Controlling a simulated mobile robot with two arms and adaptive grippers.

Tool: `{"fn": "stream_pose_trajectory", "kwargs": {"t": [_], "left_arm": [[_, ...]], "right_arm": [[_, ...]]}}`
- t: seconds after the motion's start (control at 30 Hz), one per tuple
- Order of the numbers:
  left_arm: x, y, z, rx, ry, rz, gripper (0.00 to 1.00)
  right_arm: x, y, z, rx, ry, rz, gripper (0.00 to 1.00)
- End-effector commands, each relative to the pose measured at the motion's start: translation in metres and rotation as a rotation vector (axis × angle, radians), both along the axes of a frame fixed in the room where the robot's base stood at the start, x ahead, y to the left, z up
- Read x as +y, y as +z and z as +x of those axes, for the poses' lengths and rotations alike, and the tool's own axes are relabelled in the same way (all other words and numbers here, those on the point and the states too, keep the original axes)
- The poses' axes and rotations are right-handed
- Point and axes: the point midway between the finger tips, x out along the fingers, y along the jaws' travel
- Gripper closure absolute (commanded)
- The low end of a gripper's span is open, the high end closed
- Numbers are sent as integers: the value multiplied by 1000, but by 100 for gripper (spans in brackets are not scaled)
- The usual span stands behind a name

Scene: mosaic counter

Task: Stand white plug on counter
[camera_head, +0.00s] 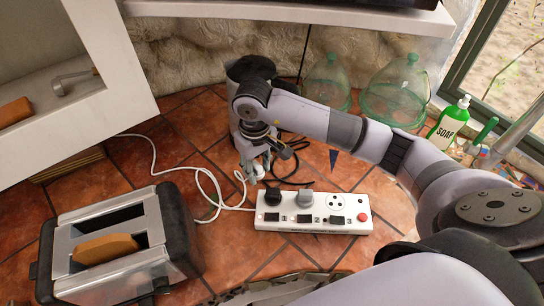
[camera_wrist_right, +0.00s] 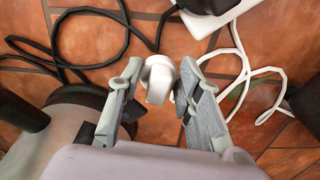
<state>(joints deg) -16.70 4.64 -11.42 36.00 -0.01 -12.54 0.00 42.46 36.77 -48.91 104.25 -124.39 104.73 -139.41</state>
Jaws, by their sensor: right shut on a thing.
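The white plug (camera_wrist_right: 158,75) is between the fingers of my right gripper (camera_wrist_right: 160,68), which is shut on it. In the head view, my right gripper (camera_head: 256,172) points down just behind the power strip (camera_head: 291,226), low over the counter (camera_head: 240,245). The plug is mostly hidden there by the fingers. I cannot tell whether the plug touches the counter. A white cord (camera_head: 196,168) runs across the tiles at the left. My left gripper is not in view.
The strip holds a black plug (camera_head: 272,197) and a grey plug (camera_head: 305,198); its third socket is empty. A toaster (camera_head: 125,240) with bread stands at left. Black cable (camera_wrist_right: 83,65) lies near the gripper. Glass domes (camera_head: 395,90) and green soap (camera_head: 449,122) stand behind.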

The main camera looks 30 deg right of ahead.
Motion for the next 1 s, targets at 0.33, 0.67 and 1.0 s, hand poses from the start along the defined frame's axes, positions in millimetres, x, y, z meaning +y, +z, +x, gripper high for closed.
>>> {"fn": "stream_pose_trajectory", "kwargs": {"t": [0.33,0.67,1.0], "left_arm": [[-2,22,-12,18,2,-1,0],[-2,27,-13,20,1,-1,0],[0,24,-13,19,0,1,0]], "right_arm": [[-47,3,6,1,-4,-1,97],[-44,-12,6,-2,1,1,97],[-44,-15,6,-1,0,0,61]]}}
